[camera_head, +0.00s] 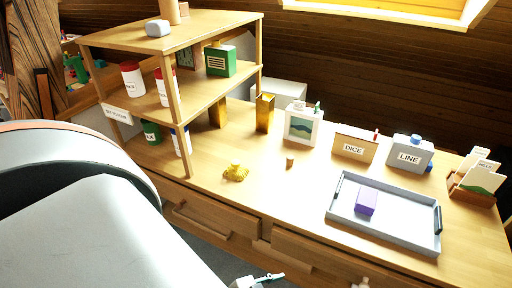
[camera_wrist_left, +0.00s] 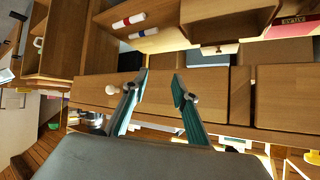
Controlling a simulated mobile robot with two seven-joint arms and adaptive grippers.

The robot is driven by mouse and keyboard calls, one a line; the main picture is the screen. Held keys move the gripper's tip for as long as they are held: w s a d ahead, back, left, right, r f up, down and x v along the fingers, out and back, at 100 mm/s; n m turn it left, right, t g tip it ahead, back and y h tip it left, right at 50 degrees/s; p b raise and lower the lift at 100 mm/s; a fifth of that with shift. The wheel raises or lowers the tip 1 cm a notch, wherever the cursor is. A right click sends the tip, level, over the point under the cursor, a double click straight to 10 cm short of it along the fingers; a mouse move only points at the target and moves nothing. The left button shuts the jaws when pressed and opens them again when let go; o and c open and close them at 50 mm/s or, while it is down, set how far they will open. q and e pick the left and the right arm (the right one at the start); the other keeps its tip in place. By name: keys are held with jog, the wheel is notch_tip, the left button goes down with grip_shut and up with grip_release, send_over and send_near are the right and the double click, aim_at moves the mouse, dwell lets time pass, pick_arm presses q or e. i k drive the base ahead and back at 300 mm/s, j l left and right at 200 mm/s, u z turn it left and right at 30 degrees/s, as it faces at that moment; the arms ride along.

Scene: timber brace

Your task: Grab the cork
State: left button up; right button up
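The cork (camera_head: 290,161) is a small brown cylinder standing on the wooden desk top, to the right of a yellow lump. It is clear of other things. I cannot make it out in the left wrist view. My left gripper (camera_wrist_left: 160,78) is open in the left wrist view, its two teal-grey fingers apart with nothing between them, in front of a wooden drawer front. In the head view my left arm fills the lower left; a small teal-tipped part at the bottom edge may be a fingertip. My right gripper is not in view.
A grey tray (camera_head: 336,211) holds a purple block (camera_head: 366,201). The yellow lump (camera_head: 235,173) lies beside a wooden shelf (camera_head: 171,87) with jars. A picture box (camera_head: 303,126), a DICE box (camera_head: 354,146) and a LINE box (camera_head: 409,155) stand behind. The desk around the cork is free.

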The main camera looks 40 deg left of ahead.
aim_at(290, 158)
jog(key=u, duration=1.05)
jog(key=j+z, duration=0.1)
jog(key=z, duration=0.35)
